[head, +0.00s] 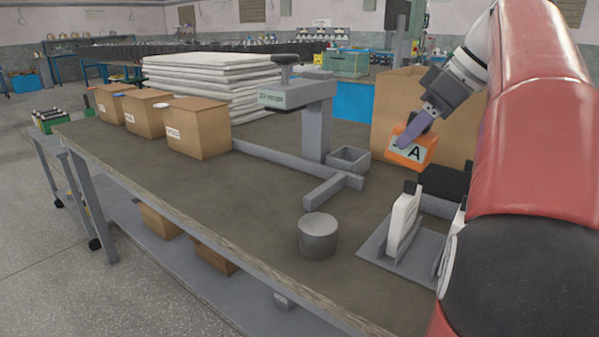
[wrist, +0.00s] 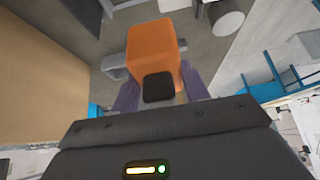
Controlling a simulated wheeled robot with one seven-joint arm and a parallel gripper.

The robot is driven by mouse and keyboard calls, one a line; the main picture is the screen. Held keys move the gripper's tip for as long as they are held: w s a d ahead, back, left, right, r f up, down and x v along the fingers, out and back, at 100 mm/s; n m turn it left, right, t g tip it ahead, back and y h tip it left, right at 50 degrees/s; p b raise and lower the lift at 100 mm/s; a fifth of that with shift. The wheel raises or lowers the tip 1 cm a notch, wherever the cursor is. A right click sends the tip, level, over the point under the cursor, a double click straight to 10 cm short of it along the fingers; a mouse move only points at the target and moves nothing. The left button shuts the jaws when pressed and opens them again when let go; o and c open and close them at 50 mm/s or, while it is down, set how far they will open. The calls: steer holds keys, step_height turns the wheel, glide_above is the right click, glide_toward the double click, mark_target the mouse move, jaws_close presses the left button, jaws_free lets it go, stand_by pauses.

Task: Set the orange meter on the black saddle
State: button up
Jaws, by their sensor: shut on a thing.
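The orange meter (head: 404,153), with a pale face marked "A", is held in the air by my gripper (head: 414,130). In the wrist view the orange meter (wrist: 153,45) sits between the purple fingers, with a black block on its near side. The fingers are shut on it. A black block that looks like the saddle (head: 446,180) stands below and right of the meter, on a grey-based fixture. My red arm hides the fixture's right side. The meter is apart from the saddle, above the bench.
A white upright piece (head: 403,220) stands on the fixture's grey base plate. A grey cylinder (head: 318,236), an open grey box (head: 348,159) and a grey stand (head: 317,120) are to the left. A large cardboard box (head: 390,95) is behind the meter.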

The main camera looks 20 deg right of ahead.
steer(key=shift+w+a+f+t+y+b, duration=0.4)
steer(key=shift+w+a+f+t+y, duration=0.15)
steer(key=shift+w+a+f, duration=0.25)
steer(key=w+a+p, duration=0.3)
steer(key=w+a, duration=0.6)
steer(key=w, duration=0.3)
steer(key=w+f+b, duration=0.1)
steer(key=f, duration=0.1)
steer(key=w+a+f, duration=0.1)
steer(key=f, duration=0.2)
steer(key=w+f+b, duration=0.1)
steer(key=f, duration=0.1)
steer(key=shift+a+f+b, duration=0.35)
steer(key=shift+f, duration=0.05)
steer(key=f, duration=0.2)
steer(key=shift+w+a+f+b, duration=0.2)
steer(key=shift+w+f+b, duration=0.1)
steer(key=shift+w+a+r+g+h+p, duration=0.2)
steer(key=shift+r+g+h+p, duration=0.2)
steer(key=shift+r+p, duration=0.35)
steer(key=shift+w+a+f+g+h+p, duration=0.1)
steer(key=shift+w+g+h+p, duration=0.1)
steer(key=shift+g+h+p, duration=0.3)
steer(key=shift+w+a+f+g+h+p, duration=0.15)
steer(key=shift+g+h+p, duration=0.1)
steer(key=shift+g+p, duration=0.35)
steer(key=shift+s+d+f+b, duration=0.15)
steer(key=shift+f+b, duration=0.3)
steer(key=shift+f, duration=0.4)
steer(key=shift+f, duration=0.1)
